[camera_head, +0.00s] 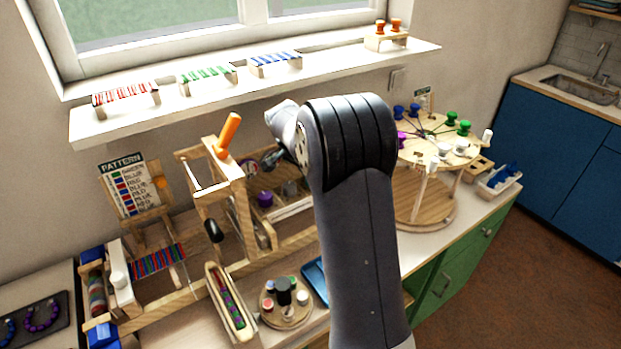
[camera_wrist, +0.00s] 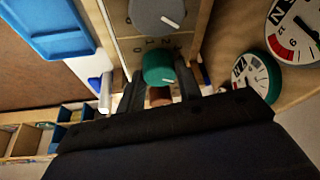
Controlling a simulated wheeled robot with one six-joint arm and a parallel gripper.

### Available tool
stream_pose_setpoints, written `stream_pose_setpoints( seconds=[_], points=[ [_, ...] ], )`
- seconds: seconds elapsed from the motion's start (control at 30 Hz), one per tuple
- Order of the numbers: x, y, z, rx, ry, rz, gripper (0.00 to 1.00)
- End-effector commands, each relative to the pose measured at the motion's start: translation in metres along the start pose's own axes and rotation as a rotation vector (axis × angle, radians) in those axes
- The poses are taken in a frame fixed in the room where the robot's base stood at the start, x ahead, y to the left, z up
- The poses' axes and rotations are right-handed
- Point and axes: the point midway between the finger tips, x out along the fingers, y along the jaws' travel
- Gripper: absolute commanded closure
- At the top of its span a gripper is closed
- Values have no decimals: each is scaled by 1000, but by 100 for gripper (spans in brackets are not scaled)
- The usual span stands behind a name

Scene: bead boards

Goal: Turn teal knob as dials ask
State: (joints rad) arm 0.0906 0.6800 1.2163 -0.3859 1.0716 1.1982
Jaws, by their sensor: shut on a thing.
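In the wrist view the teal knob (camera_wrist: 157,67) sits on a light wooden panel, with small printed marks just above it. My gripper (camera_wrist: 160,84) has one dark finger on each side of the knob and is shut on it. Two dials are at the right: a white dial (camera_wrist: 285,48) with a red arc and black needle, and a smaller teal-rimmed dial (camera_wrist: 262,88), partly cut off by my gripper body. In the head view my arm hides the teal knob.
A grey knob (camera_wrist: 157,14) with a white pointer is just beyond the teal one. A blue tray (camera_wrist: 45,30) lies at the left. In the head view a purple knob (camera_head: 264,198), a wooden loom frame (camera_head: 205,185) and a round spool stand (camera_head: 425,150) surround my arm.

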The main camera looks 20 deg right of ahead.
Motion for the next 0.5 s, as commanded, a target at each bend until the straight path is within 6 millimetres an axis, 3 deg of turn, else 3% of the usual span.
stream_pose_setpoints(
  seconds=[0.5],
  points=[
    [0, -1, 0, 68, 0, 27, 89]
  ],
)
